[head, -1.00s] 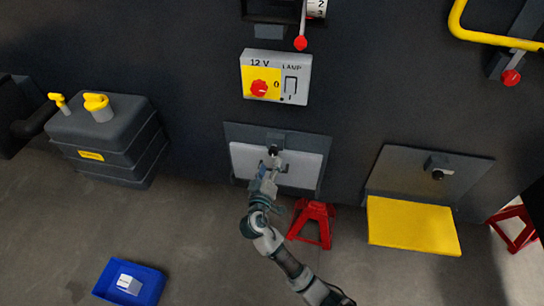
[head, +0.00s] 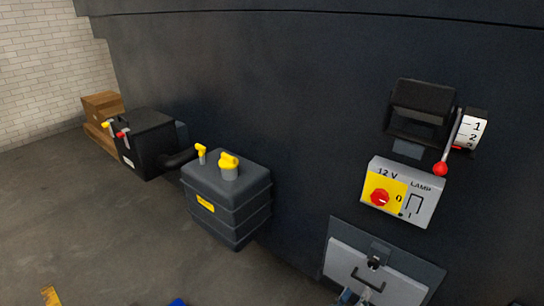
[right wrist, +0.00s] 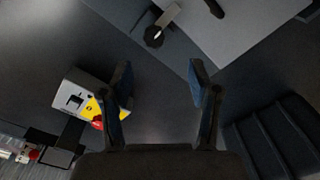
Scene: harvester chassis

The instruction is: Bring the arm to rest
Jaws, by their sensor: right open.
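My right gripper (head: 352,298) shows only in part at the bottom edge of the head view, just in front of the light grey hatch panel (head: 345,262). In the right wrist view the right gripper (right wrist: 160,82) has its two fingers spread apart with nothing between them. The hatch panel (right wrist: 245,30) shows beyond the fingertips, with a black latch knob (right wrist: 154,37) on its dark frame. The dark handle (head: 368,280) on the panel lies close to the gripper in the head view. Whether they touch cannot be told there. My left gripper is not in view.
A 12 V lamp switch box (head: 404,193) sits above the hatch. A red-tipped lever (head: 441,168) and numbered dial (head: 471,131) are above it. A ribbed dark tank (head: 226,205) stands left, then a black battery box (head: 147,145). Open floor (head: 60,215) lies front left.

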